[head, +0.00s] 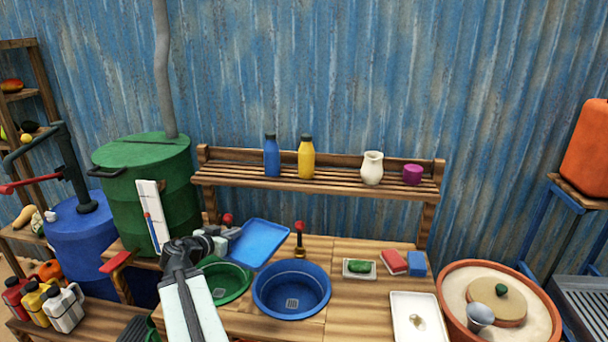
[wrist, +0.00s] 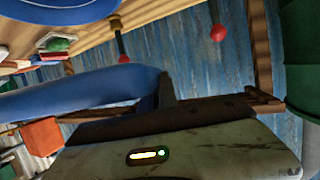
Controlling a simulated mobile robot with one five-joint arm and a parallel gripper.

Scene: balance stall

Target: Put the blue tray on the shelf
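The blue tray (head: 259,243) is flat and rectangular, and it appears tilted above the back of the wooden counter. My gripper (head: 233,234) is at the tray's left edge and appears shut on it. In the wrist view the tray (wrist: 80,92) is a wide blue band running up to my dark gripper finger (wrist: 168,92). The finger on the other side of the tray edge is not clearly seen. The slatted wooden shelf (head: 335,183) is behind and above the counter, against the blue corrugated wall.
On the shelf stand a blue bottle (head: 271,157), a yellow bottle (head: 306,158), a white jug (head: 372,168) and a purple cup (head: 412,174). Shelf gaps show at the left end and between yellow bottle and jug. A red-knobbed tap (head: 300,240) stands just right of the tray.

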